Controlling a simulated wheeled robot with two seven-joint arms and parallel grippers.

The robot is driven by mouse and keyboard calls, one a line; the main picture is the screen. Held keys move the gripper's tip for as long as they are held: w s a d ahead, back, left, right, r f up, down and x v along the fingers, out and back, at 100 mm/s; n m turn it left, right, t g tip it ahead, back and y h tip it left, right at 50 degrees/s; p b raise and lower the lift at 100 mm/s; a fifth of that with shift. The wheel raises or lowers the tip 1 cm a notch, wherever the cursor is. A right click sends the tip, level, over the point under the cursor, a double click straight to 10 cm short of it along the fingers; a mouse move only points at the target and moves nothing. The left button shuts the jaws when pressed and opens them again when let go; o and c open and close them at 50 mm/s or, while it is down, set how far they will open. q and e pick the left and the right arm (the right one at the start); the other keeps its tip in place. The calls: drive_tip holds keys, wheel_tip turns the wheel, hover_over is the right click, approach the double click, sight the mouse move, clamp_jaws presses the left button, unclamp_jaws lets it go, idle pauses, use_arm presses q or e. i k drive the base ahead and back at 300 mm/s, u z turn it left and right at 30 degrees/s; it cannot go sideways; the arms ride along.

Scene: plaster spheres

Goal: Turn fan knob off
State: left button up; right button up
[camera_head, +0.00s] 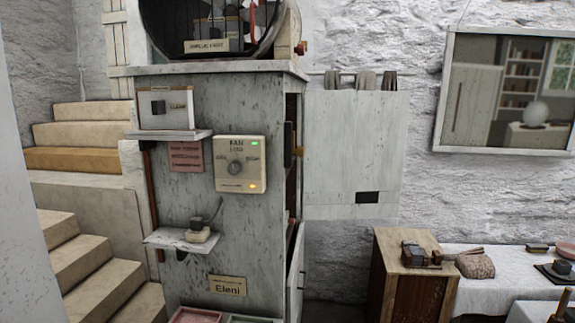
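The fan panel (227,186) is a cream plate on the front of a tall, worn grey cabinet (215,110), left of the picture's middle. Its label appears to read "FAN". The round grey fan knob (235,168) sits at the plate's centre, with small marks to either side too blurred to read. I cannot tell which way the knob points. A green light (255,143) shows at the plate's upper right and a yellow light (253,185) at its lower right. Neither of my grippers is in view, and nothing covers the knob.
Two small shelves (168,136) (168,238) jut from the cabinet left of and below the panel. Light stairs (75,245) stand at left. A wooden cabinet (388,255) and a white-covered table (510,285) with small objects stand at right.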

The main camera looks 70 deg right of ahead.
sight(235, 169)
drive_tip(key=z, duration=1.75)
drive_tip(key=k, duration=0.45)
drive_tip(key=u, duration=1.25)
drive_tip(key=i, duration=0.85)
drive_tip(key=z, duration=0.4)
